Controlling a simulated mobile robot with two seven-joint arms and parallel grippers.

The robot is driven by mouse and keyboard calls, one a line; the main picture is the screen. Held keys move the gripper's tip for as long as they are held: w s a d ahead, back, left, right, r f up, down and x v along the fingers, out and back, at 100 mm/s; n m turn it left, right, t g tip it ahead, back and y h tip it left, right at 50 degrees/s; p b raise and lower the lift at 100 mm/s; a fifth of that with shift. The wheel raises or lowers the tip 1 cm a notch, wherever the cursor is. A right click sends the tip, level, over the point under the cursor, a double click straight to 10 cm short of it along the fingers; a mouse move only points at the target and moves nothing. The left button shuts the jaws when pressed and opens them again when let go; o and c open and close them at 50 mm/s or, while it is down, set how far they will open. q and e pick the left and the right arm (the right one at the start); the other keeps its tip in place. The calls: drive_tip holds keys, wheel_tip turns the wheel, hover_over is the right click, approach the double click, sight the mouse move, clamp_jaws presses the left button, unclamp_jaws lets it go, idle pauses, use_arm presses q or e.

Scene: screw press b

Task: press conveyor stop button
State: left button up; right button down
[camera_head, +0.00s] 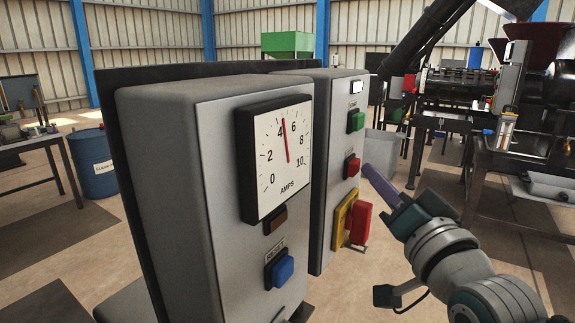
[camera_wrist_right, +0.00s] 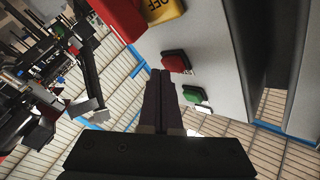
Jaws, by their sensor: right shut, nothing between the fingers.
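The red button (camera_head: 353,167) sits on the face of the farther grey control box (camera_head: 325,150), below a green button (camera_head: 356,121). Its label is too small to read. My right gripper (camera_head: 368,168) is shut and empty, its purple fingers pointing at the box just right of the red button. In the right wrist view the shut fingertips (camera_wrist_right: 160,74) are beside the red button (camera_wrist_right: 176,62), and the green button (camera_wrist_right: 194,95) is farther along. I cannot tell whether the fingertips touch the box or the button. My left gripper is not in view.
A red handle (camera_head: 360,222) on a yellow plate (camera_head: 342,219) juts out just below the red button. A white lamp (camera_head: 357,87) is above. The nearer box carries an ammeter (camera_head: 279,158) and a blue reset button (camera_head: 283,270). Machinery and tables stand behind.

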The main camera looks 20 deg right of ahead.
drive_tip(key=shift+w+a, duration=0.25)
drive_tip(key=shift+w, duration=0.1)
idle(0.7)
drive_tip(key=shift+s, duration=0.1)
drive_tip(key=shift+s+d, duration=0.55)
drive_tip(key=shift+s, duration=0.05)
drive_tip(key=shift+d+p, duration=0.1)
drive_tip(key=shift+p, duration=0.25)
drive_tip(key=s+d, duration=0.1)
drive_tip(key=s, duration=0.1)
drive_tip(key=s+d+p, duration=0.1)
drive_tip(key=d, duration=0.1)
drive_tip(key=shift+s+p, duration=0.3)
drive_tip(key=shift+s, duration=0.1)
